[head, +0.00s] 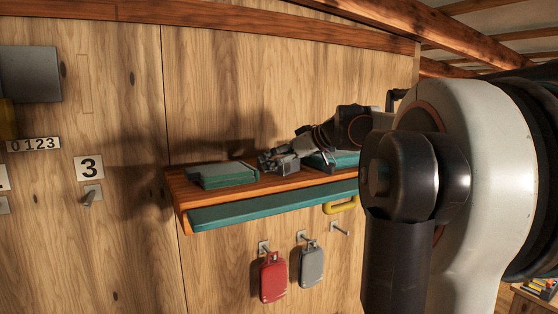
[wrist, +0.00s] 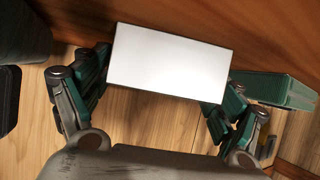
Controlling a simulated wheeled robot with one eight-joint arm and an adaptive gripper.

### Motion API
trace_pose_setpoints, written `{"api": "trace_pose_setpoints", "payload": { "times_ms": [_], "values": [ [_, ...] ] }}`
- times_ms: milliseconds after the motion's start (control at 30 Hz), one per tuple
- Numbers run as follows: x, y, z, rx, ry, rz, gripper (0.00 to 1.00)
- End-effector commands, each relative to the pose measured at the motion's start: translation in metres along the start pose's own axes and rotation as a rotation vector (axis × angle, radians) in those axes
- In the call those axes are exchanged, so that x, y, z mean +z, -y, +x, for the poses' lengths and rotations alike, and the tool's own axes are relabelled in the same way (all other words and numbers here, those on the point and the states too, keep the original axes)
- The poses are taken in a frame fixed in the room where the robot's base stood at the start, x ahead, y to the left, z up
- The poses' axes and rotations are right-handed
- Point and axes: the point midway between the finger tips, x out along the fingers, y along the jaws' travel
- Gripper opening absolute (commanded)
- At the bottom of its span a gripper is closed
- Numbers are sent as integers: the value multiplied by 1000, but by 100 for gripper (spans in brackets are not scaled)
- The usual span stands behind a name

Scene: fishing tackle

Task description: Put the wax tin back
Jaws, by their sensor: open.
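A block with a blank white rectangular face (wrist: 168,62) lies between the fingers of my gripper (wrist: 165,100) in the wrist view; I cannot tell for sure that it is the wax tin. The fingers are spread, one at each side of it; whether they touch it is unclear. In the head view my gripper (head: 268,159) is low over the wooden shelf (head: 184,196), beside a small grey block (head: 283,166). I cannot tell whether that block is the same thing.
A green flat box (head: 226,174) lies left of my gripper on the shelf, another teal one (head: 342,159) right. A teal panel (head: 270,208) with a yellow handle (head: 341,207) is below. Red (head: 273,279) and grey (head: 312,266) tags hang on hooks. My arm blocks the right side.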

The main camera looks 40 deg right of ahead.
Motion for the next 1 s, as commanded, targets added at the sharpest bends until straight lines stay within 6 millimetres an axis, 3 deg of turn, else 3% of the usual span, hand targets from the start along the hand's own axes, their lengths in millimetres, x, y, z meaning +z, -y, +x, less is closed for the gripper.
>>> {"api": "trace_pose_setpoints", "payload": {
  "times_ms": [267,700,1000],
  "values": [
    [-2,-1,-8,2,0,1,86],
    [-1,-1,-91,3,0,2,86],
    [-2,0,-120,1,0,1,86]
  ]
}}
